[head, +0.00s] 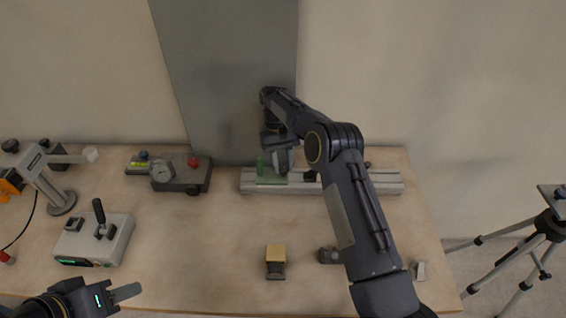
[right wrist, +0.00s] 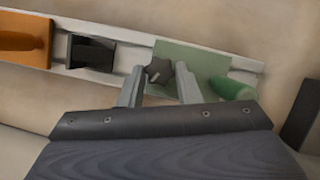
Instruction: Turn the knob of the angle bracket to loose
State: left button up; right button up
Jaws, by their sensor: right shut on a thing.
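The angle bracket is a green plate (right wrist: 205,62) on a pale rail (head: 385,187); its green part (head: 268,178) shows in the head view beside my right gripper. Its knob (right wrist: 159,71) is dark and star-shaped, with a light mark on its face. My right gripper (right wrist: 160,82) has its two fingers on either side of the knob and is shut on it. In the head view the right gripper (head: 281,162) is over the rail and hides the knob. My left gripper (head: 122,292) is at the lower left, away from the bracket; its jaw gap is unclear.
In the right wrist view a green rounded handle (right wrist: 232,88) lies close right of the fingers. A black block (right wrist: 92,52) and an orange block (right wrist: 24,40) sit along the rail. A gauge block (head: 185,178), a joystick box (head: 115,240) and a yellow-topped block (head: 276,254) stand on the table.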

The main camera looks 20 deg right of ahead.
dwell(0.5)
jog(key=o, duration=1)
